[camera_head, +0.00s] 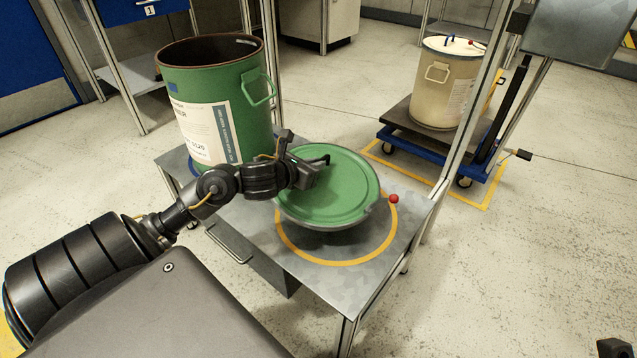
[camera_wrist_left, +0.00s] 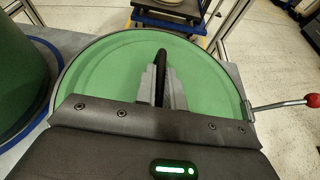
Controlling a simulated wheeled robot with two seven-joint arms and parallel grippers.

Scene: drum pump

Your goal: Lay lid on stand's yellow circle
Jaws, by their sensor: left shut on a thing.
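The green round lid (camera_head: 335,187) is over the yellow circle (camera_head: 317,261) on the grey metal stand (camera_head: 375,283). It sits toward the far left part of the circle, whose near and right arc shows bare. The lid looks slightly raised above the stand, but whether any edge touches is hard to tell. My left gripper (camera_head: 318,164) is shut on the lid's black handle. The left wrist view shows the grey fingers on the handle (camera_wrist_left: 162,70), with the lid (camera_wrist_left: 110,70) spread beneath.
An open green drum (camera_head: 212,110) stands on the stand's left part, close to the lid. A red-knobbed lever (camera_head: 393,198) is by the lid's right edge. A frame post rises at the right. A cream drum (camera_head: 446,85) stands on a blue cart behind.

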